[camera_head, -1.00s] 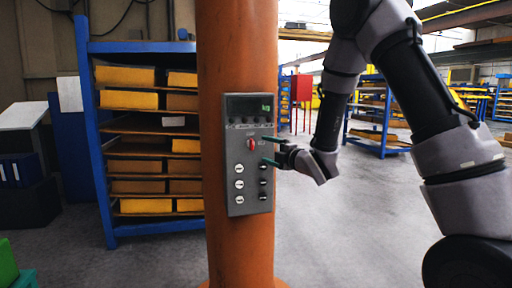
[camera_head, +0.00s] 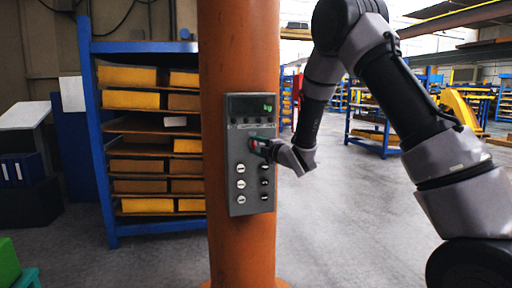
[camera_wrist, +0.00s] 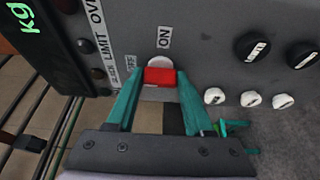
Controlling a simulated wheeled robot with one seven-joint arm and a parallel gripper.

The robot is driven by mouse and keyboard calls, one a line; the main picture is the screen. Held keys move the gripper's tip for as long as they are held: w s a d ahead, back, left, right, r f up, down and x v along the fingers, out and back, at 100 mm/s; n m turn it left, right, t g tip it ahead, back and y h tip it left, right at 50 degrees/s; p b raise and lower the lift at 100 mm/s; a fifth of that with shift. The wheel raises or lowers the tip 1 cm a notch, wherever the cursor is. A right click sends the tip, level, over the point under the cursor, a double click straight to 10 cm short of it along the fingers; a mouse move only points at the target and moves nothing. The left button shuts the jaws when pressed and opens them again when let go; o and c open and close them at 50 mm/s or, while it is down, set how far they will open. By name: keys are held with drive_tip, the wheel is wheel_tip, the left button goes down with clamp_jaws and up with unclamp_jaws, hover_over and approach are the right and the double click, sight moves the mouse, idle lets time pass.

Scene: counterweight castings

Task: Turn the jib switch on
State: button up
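The jib switch (camera_wrist: 159,76) is a red handle on a pale round base, set in a grey control panel (camera_head: 240,203) on the orange column. In the wrist view it lies between the two teal fingertips, its long side running across the picture. An ON label (camera_wrist: 165,38) is above it and a partly hidden OFF label to its left. My gripper (camera_head: 256,145) reaches in from the right with its fingers close against both ends of the handle, and appears shut on it.
The orange column (camera_head: 240,50) stands before a blue rack (camera_head: 92,140). Floor is open at right.

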clamp_jaws()
drive_tip(key=shift+m, duration=0.3)
drive_tip(key=shift+s+a+f+m+t+h, duration=0.15)
drive_tip(key=shift+m+t+h, duration=0.9)
drive_tip(key=shift+m, duration=2.6)
drive_tip(key=shift+w+f+m+t+h, duration=0.1)
drive_tip(key=shift+m+t+h, duration=0.9)
drive_tip(key=shift+m, duration=2.6)
drive_tip(key=shift+s+a+f+m+t+h, duration=0.15)
drive_tip(key=shift+m+t+h, duration=0.2)
drive_tip(key=shift+m+t, duration=2.3)
drive_tip(key=shift+w+m+g, duration=0.1)
drive_tip(key=shift+m+g, duration=0.9)
drive_tip(key=shift+m, duration=0.2)
drive_tip(key=o, duration=1)
unclamp_jaws()
